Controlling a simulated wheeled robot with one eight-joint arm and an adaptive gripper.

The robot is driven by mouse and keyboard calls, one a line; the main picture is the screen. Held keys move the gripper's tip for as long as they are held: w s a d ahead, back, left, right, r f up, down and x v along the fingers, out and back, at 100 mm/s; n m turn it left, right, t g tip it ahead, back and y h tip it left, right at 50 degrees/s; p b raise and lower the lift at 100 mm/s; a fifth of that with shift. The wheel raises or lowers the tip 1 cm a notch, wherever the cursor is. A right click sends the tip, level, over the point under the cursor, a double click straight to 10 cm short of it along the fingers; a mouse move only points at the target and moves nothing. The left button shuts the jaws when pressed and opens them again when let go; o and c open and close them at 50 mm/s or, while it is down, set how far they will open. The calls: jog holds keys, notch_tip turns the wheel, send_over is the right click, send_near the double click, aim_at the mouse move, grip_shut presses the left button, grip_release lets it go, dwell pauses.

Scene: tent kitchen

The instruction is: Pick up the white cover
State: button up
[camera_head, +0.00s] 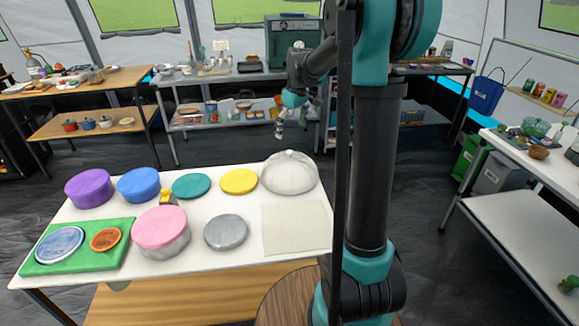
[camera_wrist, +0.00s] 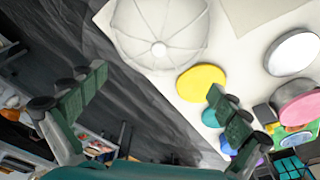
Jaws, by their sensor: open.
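The white cover (camera_head: 289,175) is a pale, ribbed, see-through dome with a small knob on top. It stands at the back right of the white table. In the wrist view the dome (camera_wrist: 150,25) shows at the top, partly cut off by the frame edge. My gripper (camera_wrist: 155,85) is open and empty, with its two fingers spread wide. In the head view my gripper (camera_head: 280,127) is beyond the table's back edge, apart from the dome.
The white table (camera_head: 85,238) also holds a yellow disc (camera_head: 239,181), a teal disc (camera_head: 192,186), a blue round box (camera_head: 139,184), a purple one (camera_head: 90,187), a pink-lidded pot (camera_head: 160,228), a grey disc (camera_head: 226,231) and a green board (camera_head: 110,258). A pale flat sheet (camera_head: 297,228) lies in front of the dome.

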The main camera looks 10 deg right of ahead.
aim_at(290, 151)
jog(key=f, duration=0.5)
jog(key=shift+w+a+f, duration=0.2)
jog(key=shift+w+a, duration=0.05)
jog(key=shift+w, duration=0.05)
jog(key=shift+w+d+f, duration=0.1)
jog(key=shift+w+f, duration=0.05)
jog(key=shift+f, duration=2.45)
jog(key=shift+c, duration=0.6)
